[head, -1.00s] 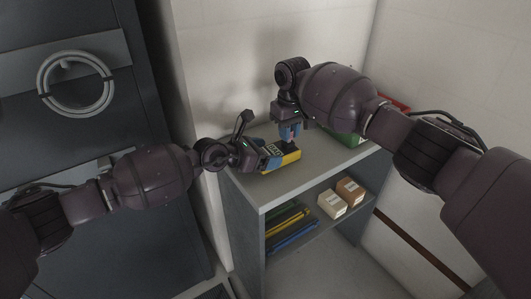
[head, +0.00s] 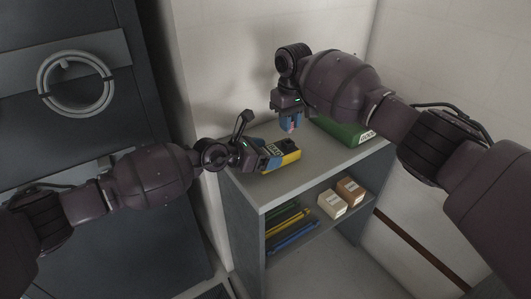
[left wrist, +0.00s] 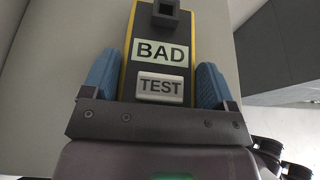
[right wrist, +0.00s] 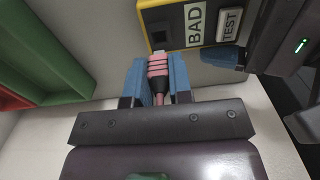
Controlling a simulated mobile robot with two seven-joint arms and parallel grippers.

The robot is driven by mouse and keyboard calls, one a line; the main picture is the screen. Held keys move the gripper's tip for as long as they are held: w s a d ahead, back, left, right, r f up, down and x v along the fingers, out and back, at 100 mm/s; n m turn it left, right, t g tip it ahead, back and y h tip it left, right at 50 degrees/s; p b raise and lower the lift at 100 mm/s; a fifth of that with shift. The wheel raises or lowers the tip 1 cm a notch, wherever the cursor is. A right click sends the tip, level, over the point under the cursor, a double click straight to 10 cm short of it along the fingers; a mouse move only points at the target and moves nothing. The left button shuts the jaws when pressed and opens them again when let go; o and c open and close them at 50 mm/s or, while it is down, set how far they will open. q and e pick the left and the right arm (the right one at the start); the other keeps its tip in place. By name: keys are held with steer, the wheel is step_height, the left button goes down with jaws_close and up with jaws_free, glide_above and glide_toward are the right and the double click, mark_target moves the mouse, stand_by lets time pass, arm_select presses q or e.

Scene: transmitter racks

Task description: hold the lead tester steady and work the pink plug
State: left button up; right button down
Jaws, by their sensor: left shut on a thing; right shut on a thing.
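The lead tester (head: 290,161) is a yellow-edged dark box on top of the grey cabinet. My left gripper (head: 264,157) is shut on its sides; in the left wrist view the blue fingers flank the TEST button (left wrist: 160,87). The display (left wrist: 160,50) reads BAD. The square socket (left wrist: 166,13) at its far end looks empty. My right gripper (head: 291,122) is shut on the pink plug (right wrist: 158,68), which has dark bands and a pale tip. In the head view the plug is held beyond and above the tester, apart from it.
A green bin (head: 343,132) stands on the cabinet top (head: 312,174) right of my right gripper. Small boxes (head: 333,204) and yellow and blue items (head: 292,234) lie on the shelf below. A coiled cable (head: 76,84) hangs on the dark rack at left.

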steer(key=shift+r, duration=1)
arm_select(q)
steer(key=o, duration=0.9)
steer(key=shift+o, duration=0.2)
steer(key=shift+a, duration=0.1)
